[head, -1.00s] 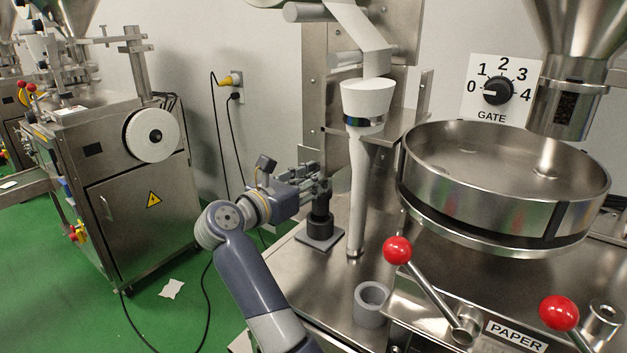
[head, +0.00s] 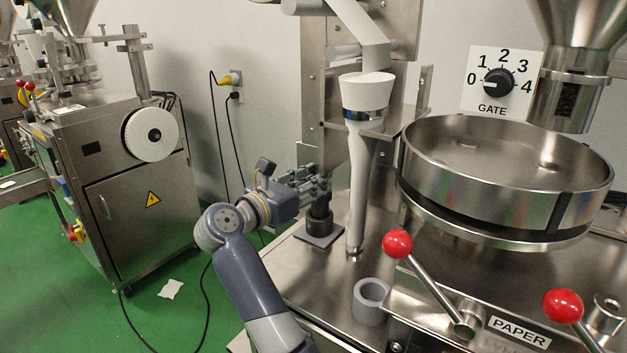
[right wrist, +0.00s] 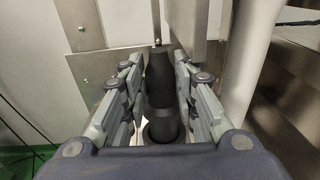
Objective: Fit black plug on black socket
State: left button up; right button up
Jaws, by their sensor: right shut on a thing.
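My right gripper (head: 318,185) is over the left edge of the machine's steel table, with its jaws shut on the black plug. In the right wrist view the plug (right wrist: 159,76) is a dark tapered body, upright between the two grey finger sets. The black socket (head: 319,225) is a short dark cylinder on a square dark plate, directly below the gripper. It also shows in the right wrist view (right wrist: 161,130), in line under the plug. I cannot tell whether the plug is apart from the socket or inside it. My left gripper is not in view.
A white paper tube (head: 358,190) with a funnel top stands just right of the gripper. A grey ring (head: 370,301) sits on the table (head: 300,270) in front. A red-knobbed lever (head: 397,244) and a wide steel bowl (head: 500,185) are further right.

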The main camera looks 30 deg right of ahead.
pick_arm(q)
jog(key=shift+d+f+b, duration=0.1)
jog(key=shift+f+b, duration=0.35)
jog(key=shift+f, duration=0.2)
pick_arm(e)
jog(key=shift+f, duration=0.65)
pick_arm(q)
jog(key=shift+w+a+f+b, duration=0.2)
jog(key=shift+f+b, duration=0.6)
pick_arm(e)
jog(key=shift+f, duration=0.9)
pick_arm(q)
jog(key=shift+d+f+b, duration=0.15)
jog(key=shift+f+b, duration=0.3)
jog(key=shift+b, duration=0.05)
pick_arm(e)
jog(key=shift+f, duration=0.55)
